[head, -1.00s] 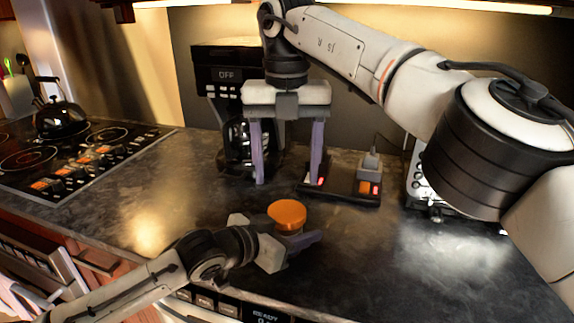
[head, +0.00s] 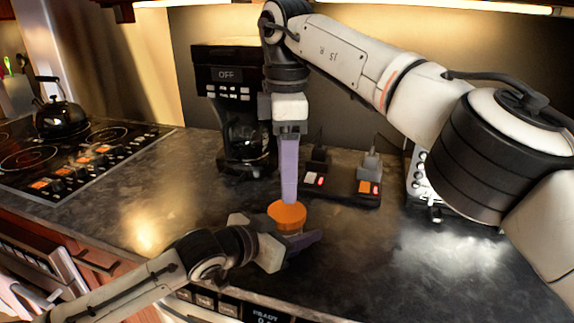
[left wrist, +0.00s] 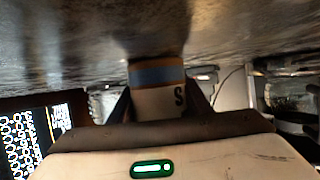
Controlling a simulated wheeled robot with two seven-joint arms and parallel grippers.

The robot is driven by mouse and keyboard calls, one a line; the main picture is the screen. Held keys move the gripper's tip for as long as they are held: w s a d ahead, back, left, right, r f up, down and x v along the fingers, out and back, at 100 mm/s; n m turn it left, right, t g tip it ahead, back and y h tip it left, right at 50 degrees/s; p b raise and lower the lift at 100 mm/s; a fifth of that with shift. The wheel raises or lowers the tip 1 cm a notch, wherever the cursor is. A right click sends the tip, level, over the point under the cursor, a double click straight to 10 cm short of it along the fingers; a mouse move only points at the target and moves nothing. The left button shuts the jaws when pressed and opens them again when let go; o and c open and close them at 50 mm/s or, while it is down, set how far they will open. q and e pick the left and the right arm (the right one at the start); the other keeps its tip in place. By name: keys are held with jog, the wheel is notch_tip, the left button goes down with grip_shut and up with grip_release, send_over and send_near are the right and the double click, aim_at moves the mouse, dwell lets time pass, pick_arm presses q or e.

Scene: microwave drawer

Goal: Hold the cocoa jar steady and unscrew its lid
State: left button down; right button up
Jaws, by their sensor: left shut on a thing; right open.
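The cocoa jar stands on the dark counter near its front edge; its orange lid (head: 287,215) is on top. The jar body (left wrist: 157,88), pale with a blue band, shows in the left wrist view. My left gripper (head: 291,246) is shut around the jar body below the lid, one finger on each side. My right gripper (head: 289,200) points straight down from above, seen edge-on, with its fingertips at the lid's height by its back edge in the picture. It is open; the far finger is hidden behind the near one, and I cannot tell whether either touches the lid.
A coffee maker (head: 237,110) stands behind the jar. A power strip (head: 345,187) with lit red switches lies behind right. A stove (head: 75,160) with a black kettle (head: 61,117) is at the left. The counter to the jar's right is clear.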

aim_at(287, 210)
notch_tip(287, 210, down, 7)
jog(key=shift+f, duration=0.1)
dwell(0.3)
jog(key=c, duration=1)
jog(key=shift+o, duration=0.2)
jog(key=n, duration=0.7)
jog(key=shift+n, duration=0.4)
jog(key=n, duration=0.9)
